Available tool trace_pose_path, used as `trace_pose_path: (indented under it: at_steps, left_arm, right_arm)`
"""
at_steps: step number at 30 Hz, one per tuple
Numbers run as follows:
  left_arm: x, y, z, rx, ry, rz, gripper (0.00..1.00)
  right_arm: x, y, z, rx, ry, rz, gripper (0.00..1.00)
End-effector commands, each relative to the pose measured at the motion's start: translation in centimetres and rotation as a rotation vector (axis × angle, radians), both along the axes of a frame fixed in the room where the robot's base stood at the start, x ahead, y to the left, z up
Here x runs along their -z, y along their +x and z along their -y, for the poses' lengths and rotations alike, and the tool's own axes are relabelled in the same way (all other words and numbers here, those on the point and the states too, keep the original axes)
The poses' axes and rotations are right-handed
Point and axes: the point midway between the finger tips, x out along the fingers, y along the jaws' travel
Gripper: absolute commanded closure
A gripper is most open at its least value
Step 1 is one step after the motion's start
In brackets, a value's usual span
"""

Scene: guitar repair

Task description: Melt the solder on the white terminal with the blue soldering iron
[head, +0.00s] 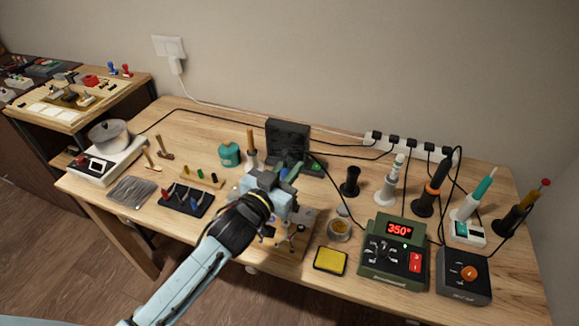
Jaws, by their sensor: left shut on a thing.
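My left gripper (284,205) reaches over the middle of the workbench and is shut on the blue soldering iron (293,173), whose blue handle shows just above the jaws. The iron's tip is hidden by the gripper. A black cable runs from near the handle toward the green soldering station (393,268), which reads 350 in red. Below the gripper is a small work board (298,245) with coloured wires and parts, mostly covered by my arm. I cannot make out the white terminal or its solder. My right gripper is out of view.
An empty black iron stand (350,182) stands right of the gripper. More irons in stands and a dark grey station (464,275) fill the right side. A black fan-like box (287,141) stands behind.

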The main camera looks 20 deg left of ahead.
Motion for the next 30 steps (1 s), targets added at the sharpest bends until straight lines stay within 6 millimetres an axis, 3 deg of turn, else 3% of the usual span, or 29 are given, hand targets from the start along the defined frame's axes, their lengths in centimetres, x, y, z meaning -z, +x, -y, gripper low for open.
trace_pose_path:
  at_steps: [30]
  left_arm:
    - [-0.03, -0.01, -0.03, 0.0, 0.0, 0.0, 1.0]
  right_arm:
    - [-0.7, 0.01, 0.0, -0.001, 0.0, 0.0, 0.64]
